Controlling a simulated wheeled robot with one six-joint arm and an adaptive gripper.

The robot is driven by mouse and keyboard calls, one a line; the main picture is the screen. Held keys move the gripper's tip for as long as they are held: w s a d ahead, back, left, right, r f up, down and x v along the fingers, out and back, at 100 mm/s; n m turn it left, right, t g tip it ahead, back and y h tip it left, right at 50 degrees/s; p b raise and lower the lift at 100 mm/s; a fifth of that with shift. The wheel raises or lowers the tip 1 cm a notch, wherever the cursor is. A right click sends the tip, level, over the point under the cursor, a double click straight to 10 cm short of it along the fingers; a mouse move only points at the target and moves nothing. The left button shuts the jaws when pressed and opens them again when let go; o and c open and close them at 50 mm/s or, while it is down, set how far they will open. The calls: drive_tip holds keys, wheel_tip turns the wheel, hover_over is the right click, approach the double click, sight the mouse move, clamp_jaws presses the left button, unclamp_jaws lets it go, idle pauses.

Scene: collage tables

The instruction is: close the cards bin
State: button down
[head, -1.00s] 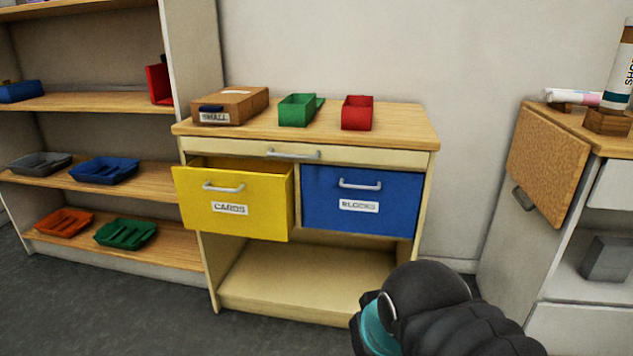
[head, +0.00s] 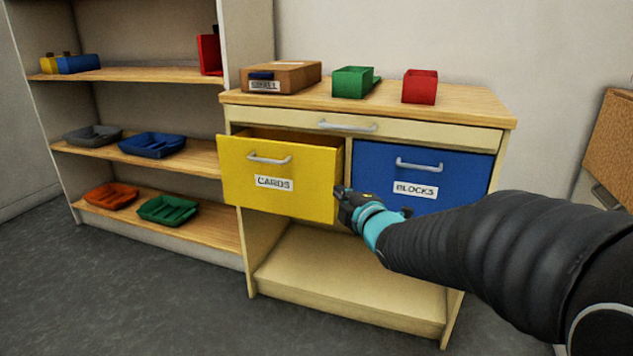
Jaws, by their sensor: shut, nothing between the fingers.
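The cards bin (head: 310,185) is a yellow drawer front with a grey bar handle and a white label reading CARDS. It stands pulled out of the left bay of the wooden cabinet, with its open top and right side showing. My gripper (head: 340,190) is shut and empty, at the right edge of the yellow front, overlapping it in the picture. I cannot tell whether it touches the bin. My arm reaches in from the lower right and covers part of the blue bin.
The blue blocks bin (head: 450,179) beside it sits closed. A shallow drawer (head: 420,133) runs above both. A cardboard box (head: 298,74), a green tray (head: 350,88) and a red tray (head: 420,92) stand on top. Shelves with trays (head: 150,144) are at left. The lower cabinet bay is empty.

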drive_tip(key=w+a+n+y, duration=0.1)
drive_tip(key=a+n, duration=0.1)
approach(311, 165)
drive_tip(key=w+a, duration=0.1)
drive_tip(key=a, duration=0.3)
drive_tip(key=w, duration=0.1)
drive_tip(key=w+d, duration=0.1)
drive_tip(key=w, duration=0.1)
drive_tip(key=shift+w+d+f+n+y+p, duration=0.2)
drive_tip(key=shift+w+n+y+p, duration=0.1)
drive_tip(key=shift+w+y+p, duration=0.1)
drive_tip(key=shift+w+d, duration=0.2)
drive_tip(key=shift+w, duration=0.25)
